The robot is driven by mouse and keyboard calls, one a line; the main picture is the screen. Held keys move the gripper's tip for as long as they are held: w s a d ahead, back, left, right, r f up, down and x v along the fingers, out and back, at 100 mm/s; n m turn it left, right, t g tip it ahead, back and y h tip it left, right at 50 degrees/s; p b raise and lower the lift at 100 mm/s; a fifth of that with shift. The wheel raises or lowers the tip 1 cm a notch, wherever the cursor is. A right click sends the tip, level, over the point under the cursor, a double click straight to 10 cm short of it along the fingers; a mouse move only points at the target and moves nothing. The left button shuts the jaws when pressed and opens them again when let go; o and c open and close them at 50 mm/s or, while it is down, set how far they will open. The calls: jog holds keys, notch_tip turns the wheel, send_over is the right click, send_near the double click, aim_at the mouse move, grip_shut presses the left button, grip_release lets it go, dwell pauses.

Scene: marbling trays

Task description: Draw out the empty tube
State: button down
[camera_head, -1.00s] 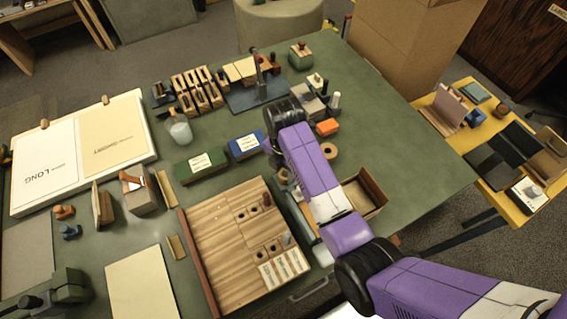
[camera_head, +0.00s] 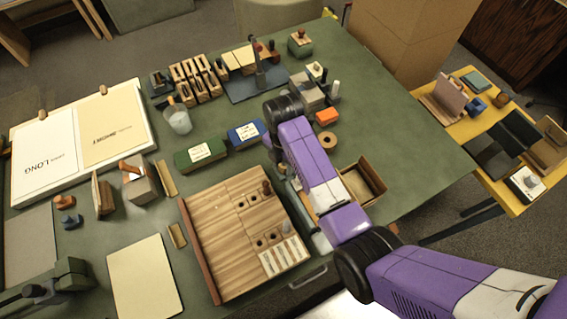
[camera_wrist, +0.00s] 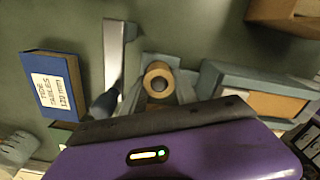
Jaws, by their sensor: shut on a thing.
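The tube (camera_wrist: 158,76) shows in the wrist view as a tan ring with a dark, hollow-looking middle, seen nearly end-on. My gripper (camera_wrist: 158,90) is shut on it, with grey fingers at either side. The tube's lower part is hidden by my gripper body. In the head view my wrist and purple arm hide the gripper and the tube, just right of the blue box (camera_head: 246,133).
The blue labelled box also shows in the wrist view (camera_wrist: 70,72), left of a pale metal bar (camera_wrist: 114,50). A grey-blue wood-fronted box (camera_wrist: 240,78) stands at right. In the head view a wooden tray (camera_head: 215,240) and an open wooden box (camera_head: 372,172) flank my arm.

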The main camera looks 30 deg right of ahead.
jog(key=shift+r+p, duration=0.5)
jog(key=shift+p, duration=0.15)
dwell(0.7)
jog(key=shift+r+p, duration=0.7)
jog(key=shift+r, duration=2.15)
